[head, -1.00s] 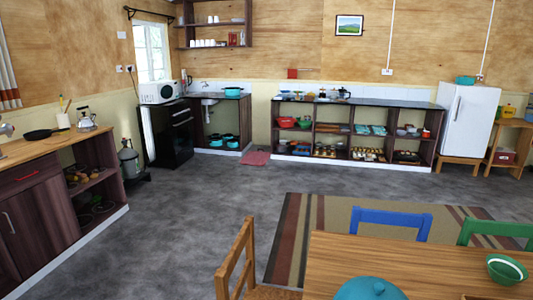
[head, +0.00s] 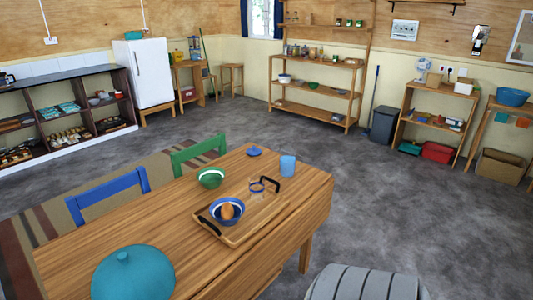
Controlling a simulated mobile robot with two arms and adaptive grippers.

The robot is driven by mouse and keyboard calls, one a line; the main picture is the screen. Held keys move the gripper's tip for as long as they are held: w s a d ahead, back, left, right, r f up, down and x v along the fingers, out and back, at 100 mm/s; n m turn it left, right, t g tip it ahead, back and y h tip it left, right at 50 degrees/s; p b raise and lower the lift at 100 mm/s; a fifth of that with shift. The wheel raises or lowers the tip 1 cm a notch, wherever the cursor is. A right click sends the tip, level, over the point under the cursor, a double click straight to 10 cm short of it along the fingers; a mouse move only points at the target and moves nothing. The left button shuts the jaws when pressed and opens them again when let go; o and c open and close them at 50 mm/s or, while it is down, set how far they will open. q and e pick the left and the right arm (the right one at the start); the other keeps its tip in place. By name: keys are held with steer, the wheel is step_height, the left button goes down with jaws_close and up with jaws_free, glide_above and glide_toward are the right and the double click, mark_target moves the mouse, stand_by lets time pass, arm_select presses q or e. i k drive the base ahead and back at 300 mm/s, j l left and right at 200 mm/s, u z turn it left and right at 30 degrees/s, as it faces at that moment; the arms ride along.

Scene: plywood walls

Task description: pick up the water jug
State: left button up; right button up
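No thing shows clearly as a water jug. On the wooden dining table (head: 130,225), a small clear vessel (head: 257,188) stands on a wooden tray (head: 240,232) near the tray's far dark handle. It is too small to tell whether it is a jug. A light blue cup-like vessel (head: 288,166) stands upright near the table's far right corner, beyond the tray. Neither of my grippers is in view.
A blue bowl (head: 218,219) with a brown item sits on the tray. A green bowl (head: 210,178) and a teal domed pot (head: 133,276) stand on the table. Blue (head: 108,193) and green (head: 198,154) chairs line its far side. Grey floor (head: 400,210) is clear at right.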

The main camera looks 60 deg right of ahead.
mark_target(288, 155)
steer(key=z, duration=2.15)
